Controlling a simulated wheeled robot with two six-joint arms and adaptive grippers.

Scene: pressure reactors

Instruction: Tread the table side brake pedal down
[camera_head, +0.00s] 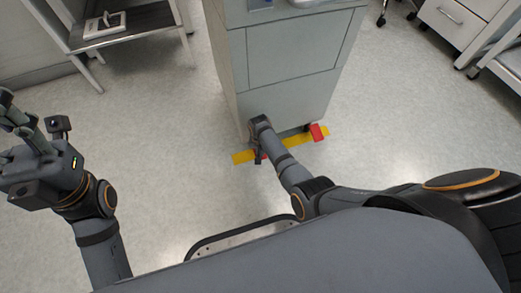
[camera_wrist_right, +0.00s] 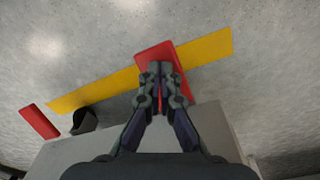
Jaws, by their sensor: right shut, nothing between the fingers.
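Two red pedals sit low at the foot of the grey cabinet, over a yellow strip on the floor. The near-left pedal (camera_wrist_right: 154,53) is mostly hidden by my right arm in the head view. The other pedal (camera_head: 318,132) stands at the cabinet's right corner and shows at the left in the wrist view (camera_wrist_right: 38,122). My right gripper (camera_wrist_right: 160,70) is shut and empty, its fingertips over the first pedal; I cannot tell whether they touch it. My left gripper (camera_head: 18,118) is raised at the far left, fingers apart and empty, away from the pedals.
The grey cabinet (camera_head: 290,60) stands right behind the pedals. The yellow strip (camera_head: 243,157) lies along its foot. A low shelf (camera_head: 125,35) is at upper left, and white drawers (camera_head: 455,20) are at upper right. The floor to the left is clear.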

